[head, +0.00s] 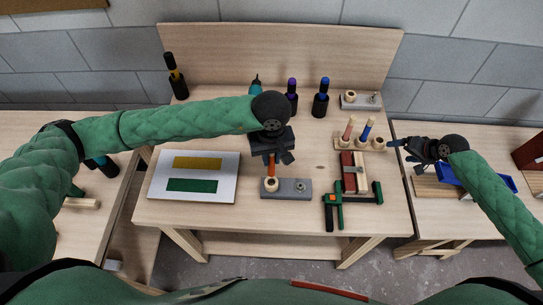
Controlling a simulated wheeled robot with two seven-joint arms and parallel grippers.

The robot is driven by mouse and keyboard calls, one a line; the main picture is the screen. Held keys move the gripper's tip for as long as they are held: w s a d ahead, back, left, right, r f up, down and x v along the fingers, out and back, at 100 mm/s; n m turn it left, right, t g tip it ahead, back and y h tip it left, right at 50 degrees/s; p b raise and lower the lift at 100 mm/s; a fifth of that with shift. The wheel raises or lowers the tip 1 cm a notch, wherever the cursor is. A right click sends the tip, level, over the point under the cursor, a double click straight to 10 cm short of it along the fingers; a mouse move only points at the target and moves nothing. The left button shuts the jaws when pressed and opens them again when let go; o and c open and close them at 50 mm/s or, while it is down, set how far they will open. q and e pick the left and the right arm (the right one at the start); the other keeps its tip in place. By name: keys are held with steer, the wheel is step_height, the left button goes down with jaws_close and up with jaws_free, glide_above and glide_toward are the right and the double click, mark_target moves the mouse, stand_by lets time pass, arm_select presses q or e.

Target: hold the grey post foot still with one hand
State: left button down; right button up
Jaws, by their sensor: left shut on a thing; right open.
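The grey post foot (290,194) is a flat grey block near the front middle of the table. A pale wooden ring or socket (270,184) sits on its left end and a small metal fitting (300,187) on its right part. My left gripper (274,159) points down above its left end, shut on an upright orange-red stick (271,172). The stick's lower end meets the wooden socket; its top is hidden by the gripper. My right gripper (396,144) is open and empty at the table's right edge, away from the post foot.
A white board (194,194) with yellow and green bars lies left. A red and pale batten pair with green-black clamps (337,213) lies right. Behind stand a wooden peg rack (350,143), dark bottles (320,103) and another grey block (361,106). A blue tray (505,181) is on the right table.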

steer(key=a+r+n+y, duration=0.25)
steer(key=a+r, duration=0.25)
steer(key=a, duration=0.5)
steer(key=n+g+h, duration=0.4)
steer(key=n+g, duration=0.2)
steer(key=n, duration=1.4)
glide_toward(308, 188)
steer(key=shift+x, duration=4.35)
steer(key=c, duration=0.9)
steer(key=shift+c, duration=0.2)
